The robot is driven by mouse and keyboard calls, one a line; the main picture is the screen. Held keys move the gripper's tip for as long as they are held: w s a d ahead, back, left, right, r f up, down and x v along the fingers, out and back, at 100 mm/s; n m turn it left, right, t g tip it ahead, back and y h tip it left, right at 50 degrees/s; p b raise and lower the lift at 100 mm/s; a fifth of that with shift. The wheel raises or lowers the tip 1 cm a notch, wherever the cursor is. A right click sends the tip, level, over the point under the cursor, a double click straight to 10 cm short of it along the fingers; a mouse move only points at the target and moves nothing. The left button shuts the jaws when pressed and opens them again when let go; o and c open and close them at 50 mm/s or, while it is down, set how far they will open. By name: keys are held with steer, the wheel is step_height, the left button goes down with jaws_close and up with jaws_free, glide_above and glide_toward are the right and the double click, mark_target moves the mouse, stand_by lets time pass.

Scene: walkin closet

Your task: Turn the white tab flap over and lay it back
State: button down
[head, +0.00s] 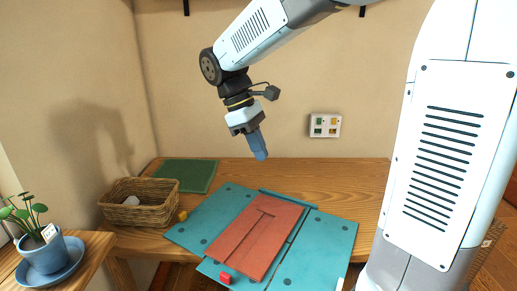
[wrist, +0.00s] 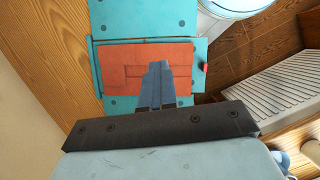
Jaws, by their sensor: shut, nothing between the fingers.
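A teal folding board lies on the wooden table, with a left panel (head: 208,213), a right panel (head: 318,250) and narrow strips at front and back. A red-brown panel (head: 262,228) lies over its middle; it also shows in the wrist view (wrist: 115,55). A small white tab (head: 340,284) shows at the front edge of the right panel, partly cut off by the picture edge. A red tab (head: 225,278) sits at the front strip. My gripper (head: 261,156) is shut and empty, pointing down above the board's back side, clear of it; its fingers show in the wrist view (wrist: 158,68).
A wicker basket (head: 142,203) with a pale item stands left of the board, a small yellow object (head: 183,215) beside it. A dark green mat (head: 187,175) lies behind. A potted plant (head: 42,250) is at far left. The table's back right is clear.

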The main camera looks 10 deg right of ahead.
stand_by(0.7)
steer(key=c, duration=0.8)
jaws_free()
steer(key=shift+o, duration=0.2)
steer(key=v, duration=1.3)
steer(key=shift+w+r, duration=0.2)
steer(key=shift+r, duration=0.05)
steer(key=shift+a, duration=0.15)
steer(key=shift+c, duration=0.4)
